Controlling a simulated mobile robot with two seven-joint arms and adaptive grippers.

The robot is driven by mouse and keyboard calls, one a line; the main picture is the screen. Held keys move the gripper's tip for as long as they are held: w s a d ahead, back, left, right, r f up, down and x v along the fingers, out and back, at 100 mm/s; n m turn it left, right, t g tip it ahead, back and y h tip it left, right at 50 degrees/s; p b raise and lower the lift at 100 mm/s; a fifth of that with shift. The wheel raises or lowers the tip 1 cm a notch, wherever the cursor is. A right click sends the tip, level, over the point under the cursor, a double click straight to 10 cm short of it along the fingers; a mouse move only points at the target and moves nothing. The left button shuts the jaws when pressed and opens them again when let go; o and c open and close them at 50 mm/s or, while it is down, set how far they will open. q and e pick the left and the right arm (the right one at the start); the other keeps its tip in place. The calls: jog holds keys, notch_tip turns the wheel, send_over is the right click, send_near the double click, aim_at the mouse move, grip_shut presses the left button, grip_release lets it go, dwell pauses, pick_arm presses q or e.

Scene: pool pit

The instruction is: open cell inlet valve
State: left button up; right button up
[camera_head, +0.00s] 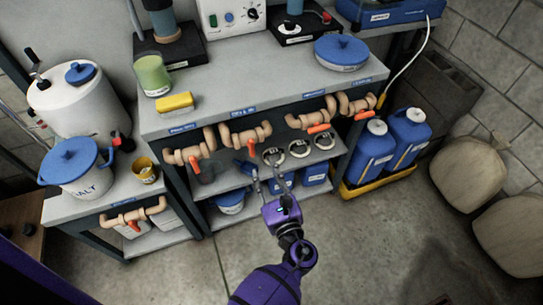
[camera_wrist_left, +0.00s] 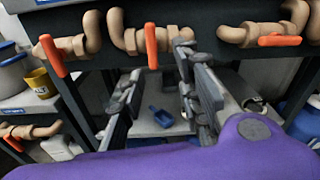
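A row of tan pipe valves with orange handles runs along the bench front. Their blue labels are too small to read, so I cannot tell which is the cell inlet valve. The second valve from the left (camera_head: 262,132) has its handle (camera_head: 251,150) hanging down; this handle also shows in the left wrist view (camera_wrist_left: 151,46). The leftmost row handle (camera_head: 193,162) hangs down, slightly tilted. The third (camera_head: 318,128) and fourth (camera_head: 364,115) handles lie nearly sideways. My left gripper (camera_head: 264,168) is open and empty, just below and in front of the second valve. My right gripper is not in view.
A lower bench (camera_head: 75,213) at left carries a salt tub (camera_head: 78,170), a yellow cup (camera_head: 146,170) and another valve (camera_head: 133,216). Blue jugs (camera_head: 373,150) stand in a yellow tray at right. A shelf with a blue scoop (camera_wrist_left: 161,116) lies under the row. The front floor is clear.

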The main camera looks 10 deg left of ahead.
aim_at(253, 151)
pick_arm(q)
jog(key=shift+m, duration=0.7)
jog(key=x, duration=0.5)
jog(key=a+r+p+x, duration=0.1)
jog(key=x, duration=0.2)
jog(key=shift+s+r, duration=0.15)
jog(key=shift+s, duration=0.1)
jog(key=shift+c, duration=0.5)
grip_shut()
